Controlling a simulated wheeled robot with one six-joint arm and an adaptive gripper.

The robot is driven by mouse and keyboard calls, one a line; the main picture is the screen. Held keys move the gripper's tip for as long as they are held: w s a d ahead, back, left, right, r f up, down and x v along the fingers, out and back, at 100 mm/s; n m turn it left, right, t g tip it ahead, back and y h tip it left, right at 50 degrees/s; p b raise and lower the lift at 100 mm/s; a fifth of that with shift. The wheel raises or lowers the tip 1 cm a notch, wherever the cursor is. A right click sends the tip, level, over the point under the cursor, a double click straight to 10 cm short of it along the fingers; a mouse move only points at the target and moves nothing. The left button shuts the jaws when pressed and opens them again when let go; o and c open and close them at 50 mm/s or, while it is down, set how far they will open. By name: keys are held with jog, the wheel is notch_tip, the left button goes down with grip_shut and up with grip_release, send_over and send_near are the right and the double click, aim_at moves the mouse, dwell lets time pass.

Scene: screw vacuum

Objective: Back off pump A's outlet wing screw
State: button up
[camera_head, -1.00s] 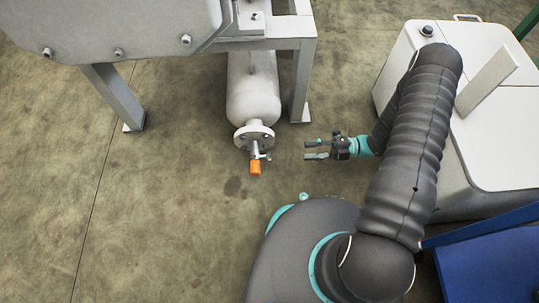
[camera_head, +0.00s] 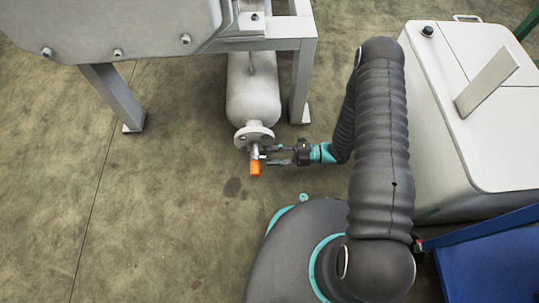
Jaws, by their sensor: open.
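The outlet of the grey cylindrical vessel (camera_head: 253,88) ends in a round flange (camera_head: 253,136) with a short metal fitting below it. An orange piece (camera_head: 255,169) sits at the end of that fitting. My gripper (camera_head: 266,156) is open and comes in from the right, with its fingertips at the fitting just above the orange piece. The small wing screw is hidden or too small to tell apart at the fingertips. I cannot tell whether the fingers touch it.
A grey metal frame with a leg (camera_head: 301,85) stands right of the vessel, and another leg (camera_head: 112,98) stands to the left. A white cabinet (camera_head: 435,150) is at the right, with a blue surface (camera_head: 495,270) below it. The floor left of the outlet is clear.

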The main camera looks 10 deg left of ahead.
jog(key=shift+s+a, duration=0.2)
jog(key=shift+a, duration=0.5)
jog(key=shift+c, duration=0.3)
grip_shut()
